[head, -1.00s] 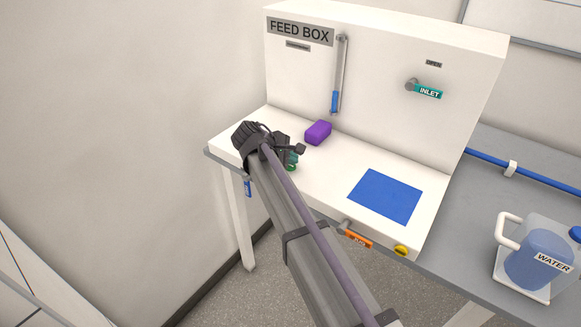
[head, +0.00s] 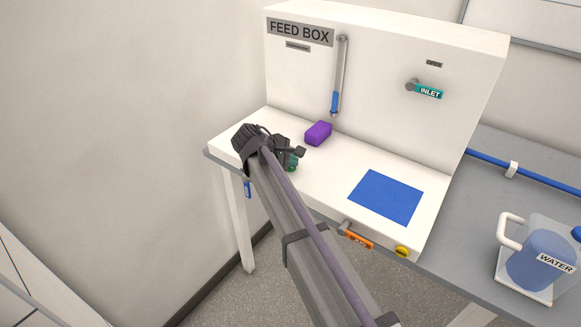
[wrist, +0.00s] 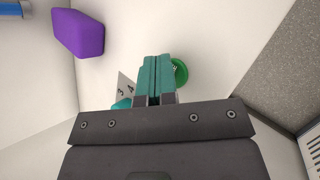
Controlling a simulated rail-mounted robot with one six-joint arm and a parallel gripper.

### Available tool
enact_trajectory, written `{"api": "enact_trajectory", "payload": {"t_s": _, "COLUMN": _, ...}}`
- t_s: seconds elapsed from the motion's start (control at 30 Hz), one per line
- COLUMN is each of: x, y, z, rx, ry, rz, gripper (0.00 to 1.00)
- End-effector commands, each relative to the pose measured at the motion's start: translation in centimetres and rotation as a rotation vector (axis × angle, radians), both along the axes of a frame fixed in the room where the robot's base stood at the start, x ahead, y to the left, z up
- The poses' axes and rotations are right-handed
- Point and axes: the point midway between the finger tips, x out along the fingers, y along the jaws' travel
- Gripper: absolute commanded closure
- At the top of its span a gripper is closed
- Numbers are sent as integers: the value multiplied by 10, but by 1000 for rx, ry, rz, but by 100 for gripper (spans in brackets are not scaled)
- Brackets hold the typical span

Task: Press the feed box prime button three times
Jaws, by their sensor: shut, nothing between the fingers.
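The feed box (head: 350,60) is a white cabinet with a tall back panel and a low front deck. In the head view my wrist hides most of that spot. My gripper (wrist: 155,62) has its teal fingers together, with nothing between them. The fingertips overlap the button's left edge in the wrist view; I cannot tell whether they touch it. My gripper also shows in the head view (head: 292,160), low over the deck's left part.
A purple block (head: 318,133) lies on the deck close behind my gripper, and a blue square (head: 386,197) lies to the right. An orange-tagged valve (head: 357,239) and yellow knob (head: 402,251) are on the front edge. A water jug (head: 540,260) stands right.

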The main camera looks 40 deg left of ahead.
Motion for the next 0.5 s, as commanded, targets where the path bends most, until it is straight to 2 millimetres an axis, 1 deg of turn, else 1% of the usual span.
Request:
{"api": "enact_trajectory", "payload": {"t_s": 0.23, "x": 0, "y": 0, "z": 2, "rx": 0, "ry": 0, "rz": 0, "gripper": 100}}
{"api": "enact_trajectory", "payload": {"t_s": 0.5, "x": 0, "y": 0, "z": 17, "rx": 0, "ry": 0, "rz": 0, "gripper": 100}}
